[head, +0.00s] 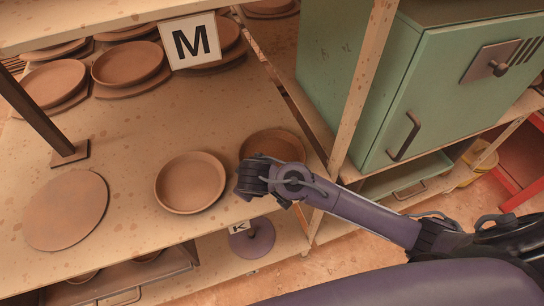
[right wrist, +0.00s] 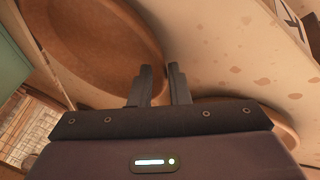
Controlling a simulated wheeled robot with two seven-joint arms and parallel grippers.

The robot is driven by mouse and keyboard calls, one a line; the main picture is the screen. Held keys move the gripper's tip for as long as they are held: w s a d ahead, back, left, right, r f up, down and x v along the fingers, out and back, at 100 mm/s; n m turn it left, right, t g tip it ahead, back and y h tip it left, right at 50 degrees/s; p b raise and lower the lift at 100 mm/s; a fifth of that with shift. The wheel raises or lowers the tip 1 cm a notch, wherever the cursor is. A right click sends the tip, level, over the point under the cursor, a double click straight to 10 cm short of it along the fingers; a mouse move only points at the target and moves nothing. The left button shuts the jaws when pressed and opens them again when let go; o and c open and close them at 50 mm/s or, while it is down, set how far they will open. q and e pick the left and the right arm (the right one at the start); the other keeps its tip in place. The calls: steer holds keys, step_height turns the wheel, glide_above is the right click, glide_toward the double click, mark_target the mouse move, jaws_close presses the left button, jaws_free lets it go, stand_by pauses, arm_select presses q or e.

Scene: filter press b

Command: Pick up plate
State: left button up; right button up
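A brown round plate (head: 272,145) lies on the shelf near its right end, partly hidden by my right gripper (head: 246,180). A second shallow brown plate (head: 190,183) lies to the left of the gripper. In the right wrist view a large brown plate (right wrist: 95,45) fills the upper left. My right gripper (right wrist: 160,72) has its fingers apart, with the plate's edge close to or between them; contact cannot be told. Another plate's rim (right wrist: 285,130) shows at lower right, partly hidden by the gripper body. My left gripper is not in view.
A flat round disc (head: 65,210) lies at the left of the shelf (head: 125,150). Several plates stand at the back near an "M" sign (head: 190,40). A post (head: 362,80) and green cabinet (head: 440,90) stand to the right.

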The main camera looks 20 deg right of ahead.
steer(key=shift+w+f, duration=0.2)
steer(key=shift+f, duration=0.05)
jaws_close()
steer(key=shift+r, duration=0.1)
